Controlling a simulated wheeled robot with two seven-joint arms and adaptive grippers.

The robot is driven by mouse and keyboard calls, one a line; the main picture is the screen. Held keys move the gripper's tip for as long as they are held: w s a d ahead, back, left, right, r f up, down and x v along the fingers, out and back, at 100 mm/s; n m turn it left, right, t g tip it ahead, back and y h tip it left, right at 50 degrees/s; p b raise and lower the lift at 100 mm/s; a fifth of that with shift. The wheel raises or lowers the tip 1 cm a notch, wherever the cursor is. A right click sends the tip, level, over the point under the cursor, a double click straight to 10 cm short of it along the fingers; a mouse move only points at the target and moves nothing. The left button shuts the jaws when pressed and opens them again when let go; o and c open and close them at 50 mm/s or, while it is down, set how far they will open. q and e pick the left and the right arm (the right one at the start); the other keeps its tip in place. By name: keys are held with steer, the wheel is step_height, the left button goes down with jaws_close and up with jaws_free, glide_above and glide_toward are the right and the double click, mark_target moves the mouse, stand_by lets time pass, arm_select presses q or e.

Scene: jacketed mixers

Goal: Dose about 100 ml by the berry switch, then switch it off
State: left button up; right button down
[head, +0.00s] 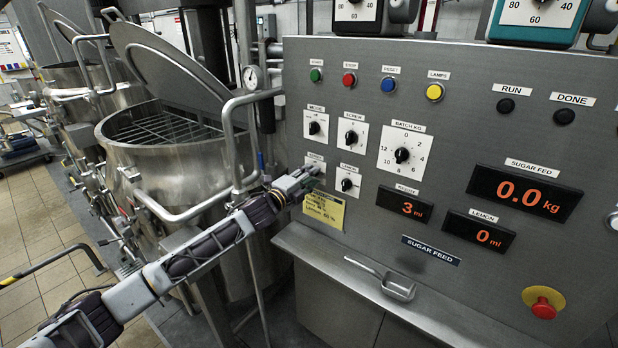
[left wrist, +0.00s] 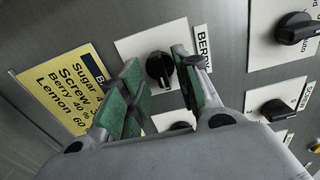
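The berry switch is a black knob (left wrist: 160,68) on a white plate labelled BERRY in the left wrist view. My left gripper (left wrist: 158,65) has its two green-padded fingers on either side of this knob, with a gap showing, so it looks open around it. In the head view my left gripper (head: 308,174) covers most of the berry switch plate (head: 315,157). The knob's exact setting is hard to tell. A display (head: 407,208) above the lemon readout shows 3 ml; its label is blurred. My right gripper is out of view.
The lemon switch (head: 347,184) sits close by, with the screw switch (head: 351,136) and mode switch (head: 315,127) above. The lemon display (head: 482,238) reads 0. A yellow note (head: 324,209) is below the gripper. A ledge holds a scoop (head: 398,288). A red emergency button (head: 543,308) is lower right.

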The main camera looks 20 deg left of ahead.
arm_select(q)
steer(key=shift+s+a, duration=0.1)
steer(key=shift+s, duration=0.1)
steer(key=v, duration=1.1)
steer(key=shift+s, duration=0.3)
stand_by(0.8)
steer(key=shift+a, duration=0.1)
stand_by(0.4)
